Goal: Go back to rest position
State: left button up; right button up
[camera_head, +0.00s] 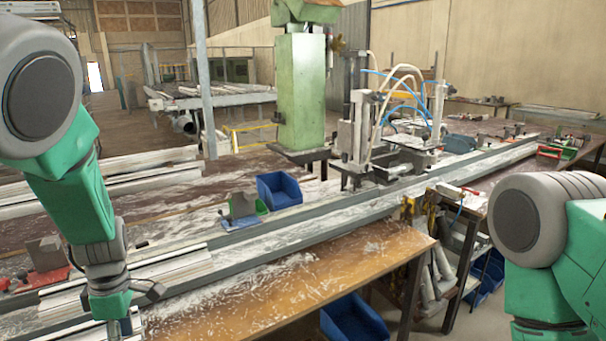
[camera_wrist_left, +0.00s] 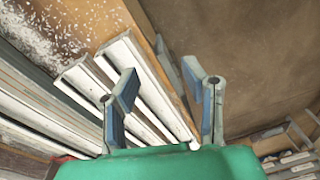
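My left arm comes in from the left in the head view, and its hand hangs low over the near left part of the bench. In the left wrist view my left gripper (camera_wrist_left: 160,84) has its two blue-grey fingers spread apart, with nothing between them. White profiles (camera_wrist_left: 120,85) lie beyond and below the fingers; I cannot tell how far away. In the head view only the links of my right arm show, at the lower right. My right gripper is out of view.
The bench (camera_head: 310,275) carries long profiles (camera_head: 150,275) and white shavings. Another blue bin (camera_head: 355,318) is below the front edge.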

pick_arm(q)
jog(key=s+a+f+m+y+b, duration=0.1)
jog(key=s+a+f+m+b, duration=0.2)
jog(key=s+f, duration=0.5)
jog(key=s+a+f+m+b, duration=0.2)
jog(key=s+f+m+b, duration=0.3)
jog(key=f, duration=0.6)
jog(key=s+d+f+m+b, duration=0.2)
jog(key=s+d+f+m, duration=0.2)
jog(key=s+m, duration=0.3)
jog(key=s+d+f+m+t+h+b, duration=0.1)
jog(key=s+d+f+m+b, duration=0.1)
jog(key=s+d+f+m, duration=0.3)
jog(key=shift+s+d+f+m+t+b, duration=0.35)
jog(key=shift+s+f+m, duration=0.8)
jog(key=shift+s, duration=0.5)
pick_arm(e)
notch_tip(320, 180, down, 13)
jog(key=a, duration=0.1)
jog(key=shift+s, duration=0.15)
